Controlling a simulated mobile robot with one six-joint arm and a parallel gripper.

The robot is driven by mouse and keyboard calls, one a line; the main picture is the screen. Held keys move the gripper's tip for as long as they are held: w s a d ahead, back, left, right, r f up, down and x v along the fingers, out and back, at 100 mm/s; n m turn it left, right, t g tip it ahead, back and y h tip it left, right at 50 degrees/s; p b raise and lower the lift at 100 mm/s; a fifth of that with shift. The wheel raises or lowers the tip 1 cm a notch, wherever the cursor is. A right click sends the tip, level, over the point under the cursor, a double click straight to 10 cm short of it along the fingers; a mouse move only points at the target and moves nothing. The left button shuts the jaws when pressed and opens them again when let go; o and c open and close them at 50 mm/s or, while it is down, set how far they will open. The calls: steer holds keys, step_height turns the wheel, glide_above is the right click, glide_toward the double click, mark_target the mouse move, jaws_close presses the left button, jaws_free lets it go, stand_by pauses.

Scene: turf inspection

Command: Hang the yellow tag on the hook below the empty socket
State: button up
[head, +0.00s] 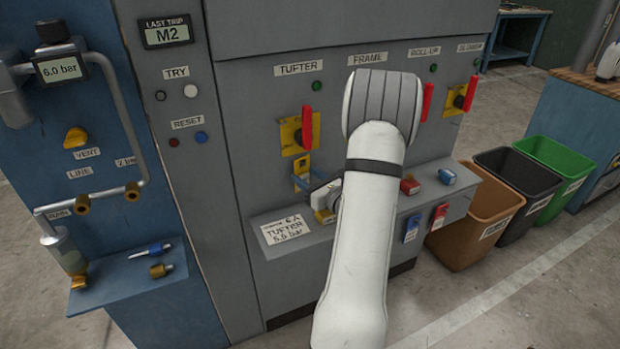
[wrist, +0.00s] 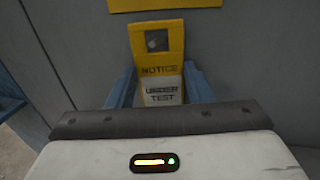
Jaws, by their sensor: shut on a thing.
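The yellow tag (wrist: 162,69) reads "NOTICE" and "UNDER TEST" on a white lower part, with a square opening near its top. My gripper (wrist: 158,88) is shut on it, one blue finger at each side. In the head view the tag (head: 302,164) is upright in front of the grey panel, just below the yellow plate (head: 291,137) of the TUFTER switch. My gripper (head: 302,182) is left of my white arm. I cannot tell whether the tag touches the panel.
A ledge below carries a red padlock (head: 409,186) and a blue padlock (head: 447,177). A blue tag (head: 412,228) and a red tag (head: 440,214) hang at its front. Red handles (head: 427,102) stick out at the right. Bins (head: 475,226) stand right of the cabinet.

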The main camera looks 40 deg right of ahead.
steer(key=shift+w, duration=0.2)
steer(key=o, duration=1.1)
steer(key=shift+a, duration=0.1)
steer(key=shift+c, duration=0.2)
steer(key=shift+s+f, duration=0.15)
steer(key=shift+s, duration=0.3)
steer(key=s, duration=0.7)
steer(key=shift+s, duration=0.2)
